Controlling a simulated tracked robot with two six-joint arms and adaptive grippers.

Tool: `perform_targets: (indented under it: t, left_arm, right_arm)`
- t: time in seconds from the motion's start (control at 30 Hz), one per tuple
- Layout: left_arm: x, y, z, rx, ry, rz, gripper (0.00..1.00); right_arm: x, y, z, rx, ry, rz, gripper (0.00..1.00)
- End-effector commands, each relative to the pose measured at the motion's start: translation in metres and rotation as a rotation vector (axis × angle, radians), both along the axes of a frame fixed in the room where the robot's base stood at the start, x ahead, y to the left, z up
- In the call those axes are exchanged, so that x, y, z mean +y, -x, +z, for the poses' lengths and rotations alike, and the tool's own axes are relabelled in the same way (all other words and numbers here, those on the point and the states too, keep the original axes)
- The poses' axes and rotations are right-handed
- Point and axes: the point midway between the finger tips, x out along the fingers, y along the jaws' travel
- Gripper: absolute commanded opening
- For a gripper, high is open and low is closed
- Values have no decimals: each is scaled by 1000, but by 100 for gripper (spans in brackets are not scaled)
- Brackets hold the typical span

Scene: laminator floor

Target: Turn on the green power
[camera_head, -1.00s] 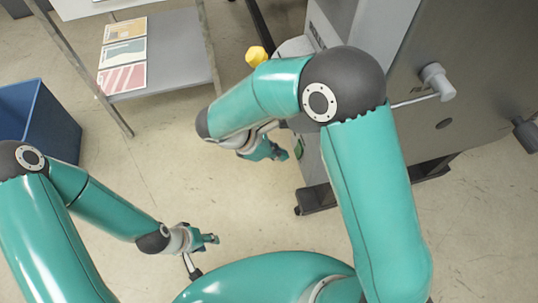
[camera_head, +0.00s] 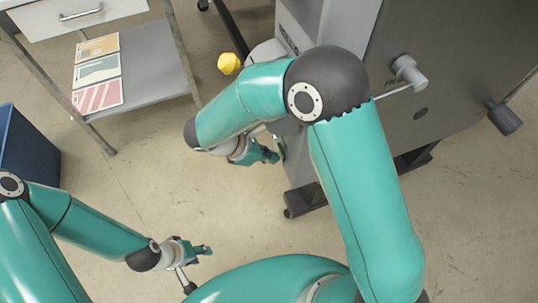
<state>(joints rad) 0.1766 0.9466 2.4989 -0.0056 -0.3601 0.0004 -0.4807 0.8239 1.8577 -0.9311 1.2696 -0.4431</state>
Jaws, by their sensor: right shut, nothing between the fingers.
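The grey laminator (camera_head: 440,140) stands at the right. A small green part (camera_head: 281,147) shows at its left side, just beyond my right fingertips; it is small and partly hidden, so I cannot tell its state. My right gripper (camera_head: 274,156) is shut and empty, close beside the green part. I cannot tell whether they touch. My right arm hides much of the machine's near left side. My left gripper (camera_head: 204,249) is low at the lower left, over the floor and away from the machine; its finger opening is unclear.
A grey shelf table (camera_head: 155,70) with coloured sheets (camera_head: 97,68) stands at the upper left. A blue bin (camera_head: 28,150) is at the left edge. Handles (camera_head: 410,72) stick out of the machine. Floor between is clear.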

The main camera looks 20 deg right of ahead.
Motion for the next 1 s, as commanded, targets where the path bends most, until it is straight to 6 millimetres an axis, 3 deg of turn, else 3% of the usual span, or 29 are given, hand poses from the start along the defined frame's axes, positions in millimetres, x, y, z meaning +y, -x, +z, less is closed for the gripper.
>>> perform_targets:
  t: [0.33,0.77,1.0]
  left_arm:
    - [0,0,13,0,0,0,40]
    - [0,0,13,0,0,0,40]
    - [0,0,14,0,0,0,40]
  right_arm:
    - [-1,1,15,0,0,-4,0]
    - [-2,1,15,0,0,-6,0]
    - [15,2,12,1,0,-13,0]
